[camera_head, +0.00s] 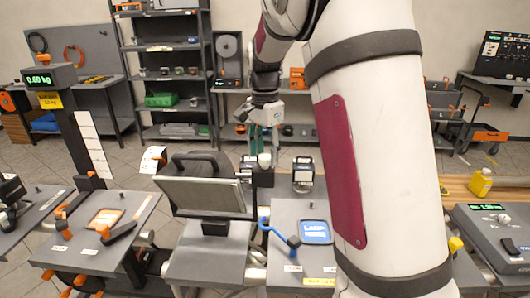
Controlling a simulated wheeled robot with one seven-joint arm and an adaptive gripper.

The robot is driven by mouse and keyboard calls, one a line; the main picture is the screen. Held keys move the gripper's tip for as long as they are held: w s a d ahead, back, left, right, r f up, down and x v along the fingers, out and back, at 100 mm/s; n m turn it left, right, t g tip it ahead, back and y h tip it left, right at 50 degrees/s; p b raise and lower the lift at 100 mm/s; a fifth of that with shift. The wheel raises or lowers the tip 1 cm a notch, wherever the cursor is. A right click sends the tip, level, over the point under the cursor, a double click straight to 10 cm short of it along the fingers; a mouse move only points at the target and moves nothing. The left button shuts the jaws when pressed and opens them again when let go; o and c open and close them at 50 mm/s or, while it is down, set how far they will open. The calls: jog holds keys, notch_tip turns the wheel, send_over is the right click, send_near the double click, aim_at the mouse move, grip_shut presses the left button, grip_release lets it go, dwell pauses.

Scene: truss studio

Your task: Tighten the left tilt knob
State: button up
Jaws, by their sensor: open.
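A flat grey panel (203,194) with a dark back and a black yoke stands tilted on a short post on the middle bench. A dark fitting with a pale round knob (264,160) stands just right of the panel; I cannot tell whether it is the left tilt knob. No other tilt knob can be made out clearly. My gripper (263,146) points down above this pale knob, with its fingers apart. It looks empty, and I cannot tell whether it touches anything.
My arm hides much of the right side. A blue-handled tool (278,236) and a blue-screened device (316,231) are on the bench right of the panel. A yellow bottle (480,181) stands at right. Shelves (170,75) are behind.

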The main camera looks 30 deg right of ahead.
aim_at(265, 157)
notch_tip(265, 157, up, 12)
jog(key=shift+f, duration=0.15)
dwell(0.7)
